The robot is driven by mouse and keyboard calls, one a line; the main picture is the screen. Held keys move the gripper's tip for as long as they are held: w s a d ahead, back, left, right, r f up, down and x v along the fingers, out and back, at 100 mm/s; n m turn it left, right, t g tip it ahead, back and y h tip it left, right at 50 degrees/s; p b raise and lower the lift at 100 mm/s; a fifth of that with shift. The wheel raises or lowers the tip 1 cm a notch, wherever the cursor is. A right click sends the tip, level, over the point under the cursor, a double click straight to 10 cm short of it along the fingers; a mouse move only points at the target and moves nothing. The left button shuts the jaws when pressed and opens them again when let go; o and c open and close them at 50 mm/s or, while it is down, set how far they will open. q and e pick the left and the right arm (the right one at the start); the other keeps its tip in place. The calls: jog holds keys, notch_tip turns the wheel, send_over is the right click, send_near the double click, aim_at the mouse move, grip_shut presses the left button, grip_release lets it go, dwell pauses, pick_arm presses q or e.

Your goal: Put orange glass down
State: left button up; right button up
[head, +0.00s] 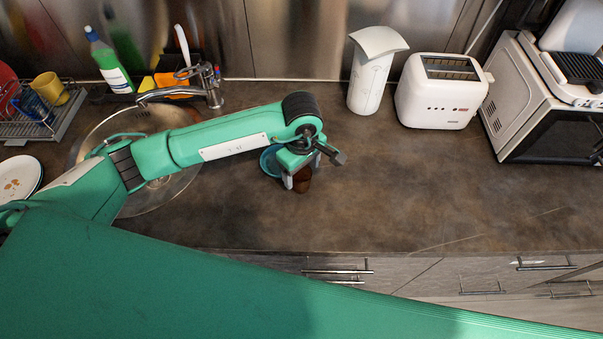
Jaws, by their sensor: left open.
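My left arm reaches in from the left, and its gripper (296,178) points down over the counter, right of the sink. A small brown-orange glass (303,185) shows just below the gripper, partly covered by it. The jaws are open around or just above the glass; I cannot tell which. The glass looks upright at the counter surface (400,195), though its base is hard to see. My right gripper is not in view.
A blue bowl (269,161) sits close behind the gripper, partly hidden. The sink (160,195) lies left under my arm, with a tap (205,90) behind. The counter's right front is clear.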

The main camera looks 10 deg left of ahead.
pick_arm(q)
notch_tip(320, 180, up, 10)
jog(key=b, duration=0.2)
jog(key=shift+s+f, duration=0.1)
jog(key=shift+f, duration=0.05)
dwell(0.4)
